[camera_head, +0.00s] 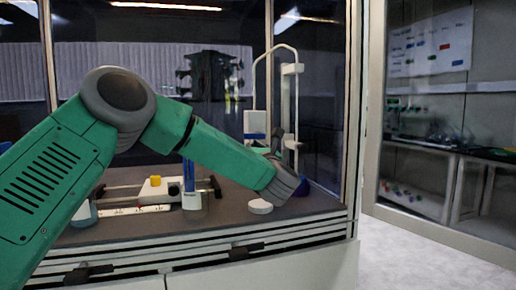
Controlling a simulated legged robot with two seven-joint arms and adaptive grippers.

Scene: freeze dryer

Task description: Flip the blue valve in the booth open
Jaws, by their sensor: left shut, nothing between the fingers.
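My left arm (225,155) reaches from the left across the booth opening, its grey wrist end (283,184) low over the booth floor. The dark shape of my left gripper (279,141) seems to show just above the wrist; it is shut and empty, its fingers small and hard to make out. A white block with a blue band (255,136) is close to its left. A dark blue rounded thing (304,187) shows right beside the wrist, partly hidden. I cannot tell which blue part is the valve, or whether anything touches it. My right gripper is out of view.
A white looped stand (292,95) rises behind the wrist. A blue upright tube (188,176), a yellow-topped white device (155,185) and a white round cap (260,206) stand on the booth floor (225,212). The booth's right post (354,110) bounds the space.

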